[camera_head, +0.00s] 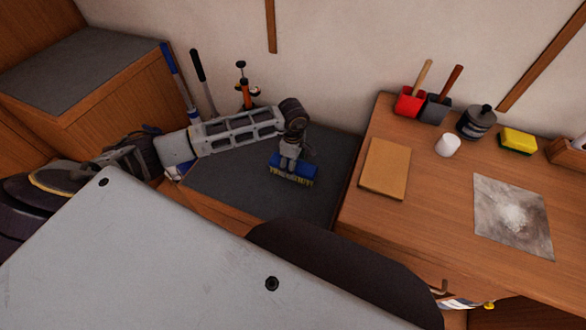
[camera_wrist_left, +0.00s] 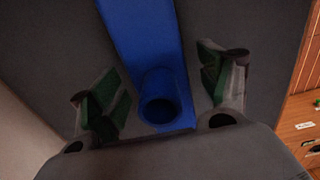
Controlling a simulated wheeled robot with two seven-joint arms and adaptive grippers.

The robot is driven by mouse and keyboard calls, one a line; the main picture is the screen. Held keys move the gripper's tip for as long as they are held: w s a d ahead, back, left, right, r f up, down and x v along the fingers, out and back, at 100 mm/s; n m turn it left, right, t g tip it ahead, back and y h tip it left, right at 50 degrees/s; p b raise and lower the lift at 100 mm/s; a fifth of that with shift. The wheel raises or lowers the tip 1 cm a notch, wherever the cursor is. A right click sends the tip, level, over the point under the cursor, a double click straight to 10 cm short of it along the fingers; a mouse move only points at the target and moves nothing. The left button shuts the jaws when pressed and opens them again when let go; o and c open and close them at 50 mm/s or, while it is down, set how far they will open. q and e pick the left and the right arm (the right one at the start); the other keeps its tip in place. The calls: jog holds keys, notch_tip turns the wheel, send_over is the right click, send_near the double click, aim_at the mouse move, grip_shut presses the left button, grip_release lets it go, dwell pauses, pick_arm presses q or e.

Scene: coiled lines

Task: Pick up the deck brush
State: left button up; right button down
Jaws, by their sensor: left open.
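The deck brush (camera_head: 293,170) is a blue block with yellow bristles on the dark grey top of a low bench, near the middle of the head view. My left gripper (camera_head: 289,157) is directly above it, pointing down, and hides part of its top. In the left wrist view the blue brush (camera_wrist_left: 140,40) runs between my open fingers (camera_wrist_left: 162,90), with its round socket (camera_wrist_left: 160,100) between the fingertips. Gaps show on both sides of the socket. My right gripper is out of view.
Handled tools (camera_head: 204,80) and an orange pump-like tool (camera_head: 244,88) stand at the wall behind my left arm. On the wooden counter are a tan board (camera_head: 385,168), red holder (camera_head: 410,102), dark jar (camera_head: 477,122), white cup (camera_head: 448,145) and yellow sponge (camera_head: 518,140).

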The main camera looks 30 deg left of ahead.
pick_arm(q)
jog(key=shift+f, duration=0.15)
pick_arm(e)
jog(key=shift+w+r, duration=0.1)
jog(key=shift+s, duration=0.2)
pick_arm(q)
jog(key=c, duration=1.3)
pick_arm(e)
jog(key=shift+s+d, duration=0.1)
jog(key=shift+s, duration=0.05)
pick_arm(q)
jog(key=shift+r, duration=0.2)
